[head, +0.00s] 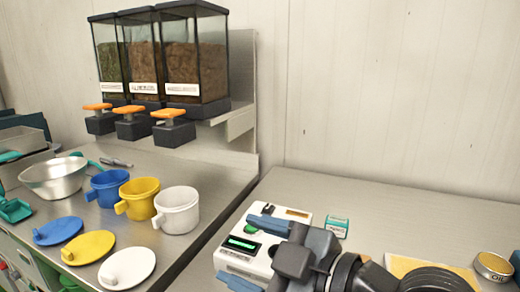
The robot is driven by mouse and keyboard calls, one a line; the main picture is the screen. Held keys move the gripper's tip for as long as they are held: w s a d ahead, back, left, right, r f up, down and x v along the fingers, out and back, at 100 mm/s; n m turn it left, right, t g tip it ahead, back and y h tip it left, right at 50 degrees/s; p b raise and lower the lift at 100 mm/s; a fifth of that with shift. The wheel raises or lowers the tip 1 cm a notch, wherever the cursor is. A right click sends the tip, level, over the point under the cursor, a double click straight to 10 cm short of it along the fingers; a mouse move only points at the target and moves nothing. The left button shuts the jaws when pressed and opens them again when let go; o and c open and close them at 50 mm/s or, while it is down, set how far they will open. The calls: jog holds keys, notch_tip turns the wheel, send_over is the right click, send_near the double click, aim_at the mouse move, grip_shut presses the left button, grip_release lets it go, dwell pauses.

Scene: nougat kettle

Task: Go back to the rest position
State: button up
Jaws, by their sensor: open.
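My gripper (252,253) is at the lower middle of the head view. Its two blue fingers are spread apart and nothing shows between them. It is over or just in front of a white device (232,265) with a green display and a green button. My dark wrist and arm reach in from the lower right and hide part of that device. I cannot tell how high the fingers are above it.
On the left counter stand a metal bowl (55,182), blue (108,190), yellow (140,200) and white (177,212) cups, with matching lids in front. Dispensers (160,60) with orange handles hang behind. A small teal box (336,227) and a round tin (493,266) lie right.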

jog(key=s+d+f+m+t+h, duration=0.6)
jog(key=s+d+f+m+h, duration=0.45)
jog(key=s+f+m, duration=0.55)
jog(key=s+d+h, duration=0.1)
jog(key=s+d, duration=0.5)
jog(key=s, duration=0.2)
jog(key=s+d+m+h, duration=0.1)
jog(key=s+d, duration=0.5)
jog(key=s, duration=0.2)
jog(key=shift+s+r+g, duration=0.35)
jog(key=shift+s+g, duration=0.05)
